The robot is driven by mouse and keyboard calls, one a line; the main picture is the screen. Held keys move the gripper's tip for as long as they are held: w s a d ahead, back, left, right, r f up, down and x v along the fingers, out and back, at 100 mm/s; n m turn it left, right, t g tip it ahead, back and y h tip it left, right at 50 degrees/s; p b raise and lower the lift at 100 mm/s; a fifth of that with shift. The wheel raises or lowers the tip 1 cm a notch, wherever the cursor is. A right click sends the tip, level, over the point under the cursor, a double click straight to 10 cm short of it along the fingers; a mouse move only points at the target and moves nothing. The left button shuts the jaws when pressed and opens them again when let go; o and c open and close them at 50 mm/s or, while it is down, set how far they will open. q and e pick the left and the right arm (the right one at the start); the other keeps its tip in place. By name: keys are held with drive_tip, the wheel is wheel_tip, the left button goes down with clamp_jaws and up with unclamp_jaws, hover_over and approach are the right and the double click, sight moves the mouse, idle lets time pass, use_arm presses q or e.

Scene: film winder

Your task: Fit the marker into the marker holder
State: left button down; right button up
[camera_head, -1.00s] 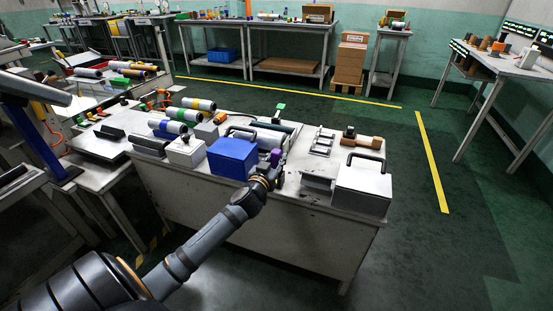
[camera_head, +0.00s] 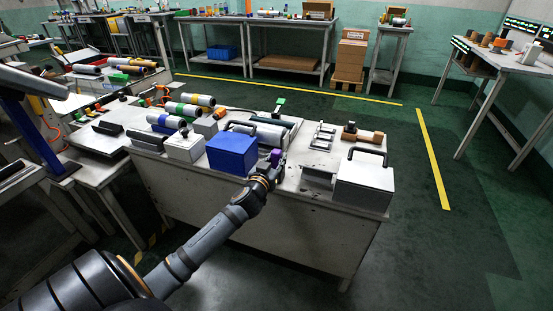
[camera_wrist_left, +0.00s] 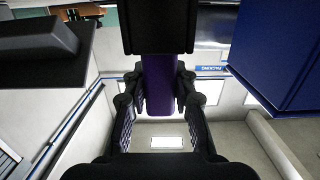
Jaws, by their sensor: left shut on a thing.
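My left gripper (camera_head: 276,163) is at the front part of the white worktable, to the right of the blue box. It is shut on a purple thing, which I take to be the marker (camera_head: 275,155). In the left wrist view the purple marker (camera_wrist_left: 158,85) stands between the dark fingers of the left gripper (camera_wrist_left: 160,95). Its lower end is hard to make out there. I cannot tell which thing on the table is the marker holder. My right gripper is not in view.
The blue box (camera_head: 231,153) is close on the gripper's left. A white case (camera_head: 364,187) with a black handle stands at the table's right corner. A rack (camera_head: 322,137) and several rolls (camera_head: 190,110) stand farther back. Bare tabletop (camera_head: 303,160) lies right of the gripper.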

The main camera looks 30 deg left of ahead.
use_arm(q)
drive_tip(key=shift+f+b, duration=0.4)
drive_tip(key=shift+f, duration=0.2)
drive_tip(key=c, duration=1)
unclamp_jaws()
drive_tip(key=shift+s, duration=0.1)
drive_tip(key=v, duration=1.2)
